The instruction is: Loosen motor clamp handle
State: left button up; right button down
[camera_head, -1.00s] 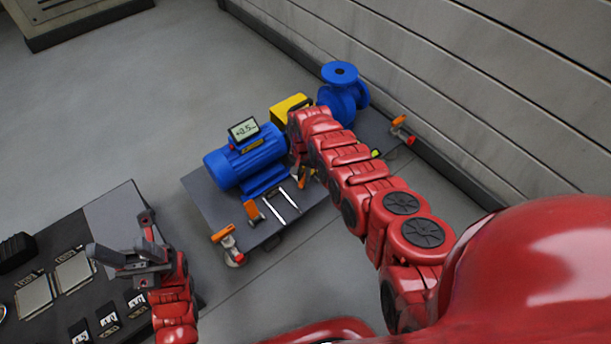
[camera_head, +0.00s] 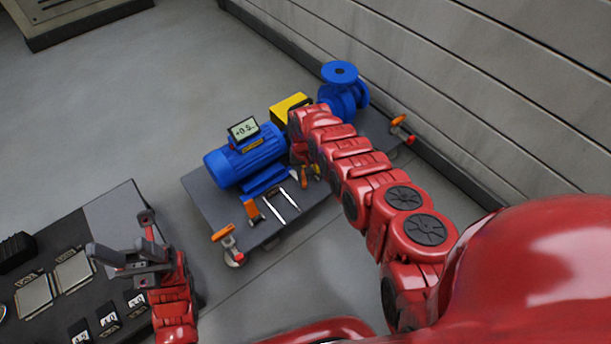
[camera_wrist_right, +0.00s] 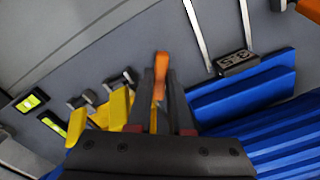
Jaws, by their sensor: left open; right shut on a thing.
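The blue motor (camera_head: 245,160) sits on the grey skid plate (camera_head: 205,205), and its ribbed side shows in the wrist view (camera_wrist_right: 285,140). My right gripper (camera_wrist_right: 160,82) is shut on an orange clamp handle (camera_wrist_right: 160,63), which stands up between its fingertips. In the head view my right arm largely hides that gripper, with a small orange part (camera_head: 303,174) visible beside it. Another orange clamp handle (camera_head: 252,209) is at the motor's near-left side. My left gripper (camera_head: 120,234) is open and empty, over the dark bench at lower left.
A blue pump (camera_head: 341,92) and a yellow guard (camera_head: 289,108) stand behind my right arm. A display (camera_head: 243,129) tops the motor. Orange-handled fittings stand at the skid's corners (camera_head: 226,235) (camera_head: 398,120). A panelled wall (camera_head: 480,90) runs along the right.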

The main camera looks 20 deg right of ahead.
jog(key=shift+n, duration=1.5)
jog(key=n, duration=0.2)
jog(key=shift+n, duration=0.4)
jog(key=c, duration=0.6)
grip_release()
jog(key=shift+c, duration=0.2)
